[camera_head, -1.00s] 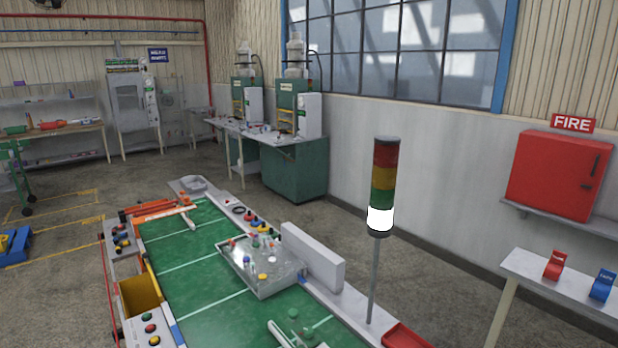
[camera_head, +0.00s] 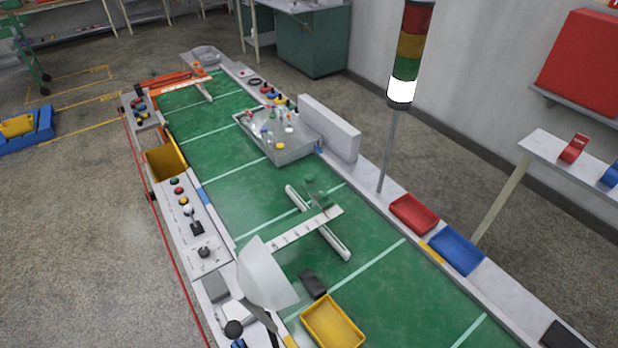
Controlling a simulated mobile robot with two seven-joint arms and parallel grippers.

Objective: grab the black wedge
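A small dark, block-like piece (camera_head: 312,283), which looks like the black wedge, lies on the green belt (camera_head: 380,292) in the lower middle of the head view. It sits just above a yellow tray (camera_head: 333,322) and to the right of a pale tapered shape (camera_head: 266,272). Its exact form is too small to tell. A second dark flat item (camera_head: 562,336) lies at the lower right edge. Neither of my grippers can be made out in this view.
A white T-shaped bar (camera_head: 318,224) lies across the belt above the dark piece. A grey tray of small parts (camera_head: 290,150) is farther back. Red (camera_head: 413,213) and blue (camera_head: 456,252) trays and the signal light's pole (camera_head: 387,155) line the right edge. The belt's lower right is clear.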

